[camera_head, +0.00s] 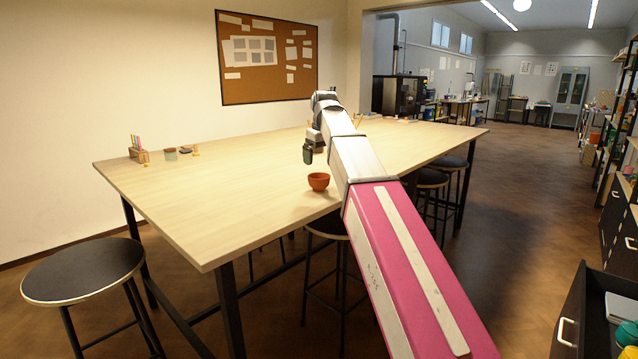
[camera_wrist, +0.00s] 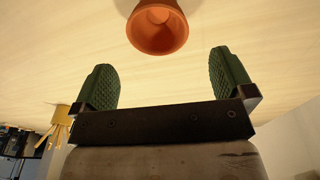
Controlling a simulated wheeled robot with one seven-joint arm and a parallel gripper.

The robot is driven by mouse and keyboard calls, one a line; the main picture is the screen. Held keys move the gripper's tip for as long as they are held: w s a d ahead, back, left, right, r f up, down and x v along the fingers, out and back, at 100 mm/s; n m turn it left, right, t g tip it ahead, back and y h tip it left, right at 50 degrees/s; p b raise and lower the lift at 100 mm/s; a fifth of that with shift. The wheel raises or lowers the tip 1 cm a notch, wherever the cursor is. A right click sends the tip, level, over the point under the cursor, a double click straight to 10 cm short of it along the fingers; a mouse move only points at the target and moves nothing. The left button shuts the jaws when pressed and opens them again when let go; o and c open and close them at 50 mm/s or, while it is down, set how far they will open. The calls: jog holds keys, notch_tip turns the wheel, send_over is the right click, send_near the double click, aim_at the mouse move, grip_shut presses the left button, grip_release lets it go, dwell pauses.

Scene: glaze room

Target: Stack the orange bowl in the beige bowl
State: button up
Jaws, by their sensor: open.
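The orange bowl (camera_head: 318,181) stands upright on the wooden table near its front edge. It also shows at the top of the wrist view (camera_wrist: 157,27), beyond the fingertips and between their lines. My gripper (camera_head: 308,157) is above the table, a little above and left of the bowl in the head view. In the wrist view my gripper (camera_wrist: 161,68) has its two green fingers wide apart with nothing between them. I cannot make out the beige bowl in either view; my arm covers part of the table.
The long table (camera_head: 215,205) is mostly bare. A pencil holder (camera_head: 139,154) and small jars (camera_head: 170,154) stand at its far left. Stools (camera_head: 84,271) stand around it. A yellow holder (camera_wrist: 61,117) with sticks is at the left in the wrist view.

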aim_at(318, 182)
jog(key=shift+w+a+f+n+g+y, duration=0.15)
jog(key=shift+w+f+n+g, duration=0.15)
jog(key=shift+f+n, duration=1.5)
jog(key=shift+w+a+f+n+g+y, duration=0.1)
jog(key=shift+w+f+n+g+y, duration=0.15)
jog(key=shift+f+n, duration=1.5)
jog(key=shift+w+a+f+n+g+y, duration=0.1)
jog(key=shift+w+f+n+g, duration=0.25)
jog(key=shift+f+n, duration=1.4)
jog(key=shift+r, duration=0.15)
jog(key=c, duration=0.9)
jog(key=shift+o, duration=0.2)
